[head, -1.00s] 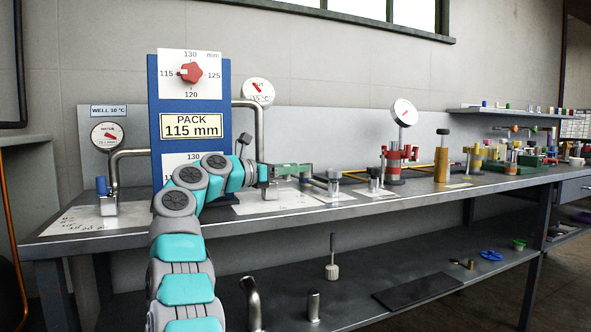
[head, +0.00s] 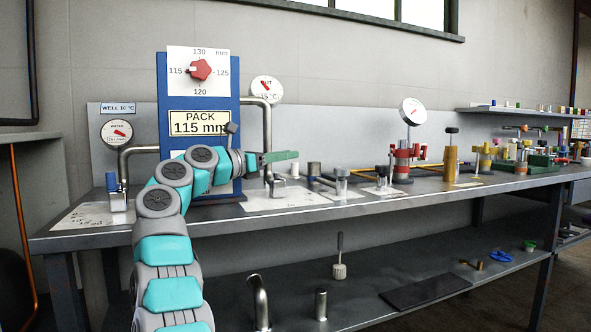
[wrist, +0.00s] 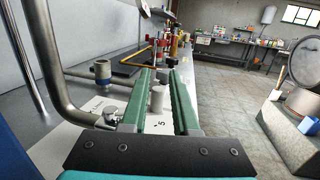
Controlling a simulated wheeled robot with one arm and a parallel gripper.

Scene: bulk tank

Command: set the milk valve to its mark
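No valve is labelled milk in readable text. A bent steel pipe (head: 267,130) with an OUT gauge (head: 266,90) comes down right of the blue panel (head: 234,105). A metal valve body (head: 279,187) is at its foot. The pipe and its foot also show at left in the wrist view (wrist: 112,116). A grey-topped lever (head: 232,128) stands behind my arm; which fitting it belongs to is unclear. My gripper (head: 297,154) has green fingers, pointing right above the bench, in front of the pipe. In the wrist view (wrist: 164,76) they are apart and empty. No set mark is discernible.
The panel has a red knob (head: 201,70) pointing near 115 and a PACK 115 mm sign (head: 199,123). A blue-handled water valve (head: 112,182) is at left. Small cylinders, a red stand (head: 405,160) and a brass cylinder (head: 451,160) line the bench rightward. A lower shelf holds loose parts.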

